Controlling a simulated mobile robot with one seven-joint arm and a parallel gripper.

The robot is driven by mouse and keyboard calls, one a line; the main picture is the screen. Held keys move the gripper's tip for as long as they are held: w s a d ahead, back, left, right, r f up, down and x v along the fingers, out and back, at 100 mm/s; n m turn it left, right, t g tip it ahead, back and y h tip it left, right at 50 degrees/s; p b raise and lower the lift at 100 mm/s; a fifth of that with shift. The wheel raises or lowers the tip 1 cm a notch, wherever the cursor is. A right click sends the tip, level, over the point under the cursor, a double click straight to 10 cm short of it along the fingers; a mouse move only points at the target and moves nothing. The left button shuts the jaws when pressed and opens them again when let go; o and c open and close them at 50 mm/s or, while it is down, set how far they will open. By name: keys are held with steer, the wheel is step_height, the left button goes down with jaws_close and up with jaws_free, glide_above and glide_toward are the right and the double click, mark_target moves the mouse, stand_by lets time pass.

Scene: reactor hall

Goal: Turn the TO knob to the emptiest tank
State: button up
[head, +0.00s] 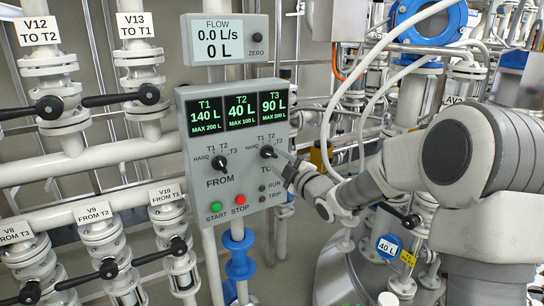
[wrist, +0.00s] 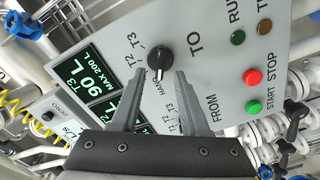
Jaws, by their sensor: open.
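The TO knob (head: 268,152) is a black pointer knob at the right of the grey control panel (head: 190,140). In the wrist view the TO knob (wrist: 161,52) has its pointer toward HAND. My gripper (head: 279,156) is open in front of the TO knob. In the wrist view its fingertips (wrist: 160,72) lie on either side of the pointer end; I cannot tell whether they touch it.
The FROM knob (head: 220,163) sits left of the TO knob. Below are the green START button (head: 216,207) and red STOP button (head: 240,199). The RUN lamp (head: 262,188) looks unlit. The flow meter (head: 225,40) above reads 0.0 L/s, 0 L. Pipes and valves (head: 148,94) surround the panel.

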mark_target(271, 155)
steer(key=shift+x, duration=1.75)
steer(key=shift+c, duration=0.3)
jaws_close()
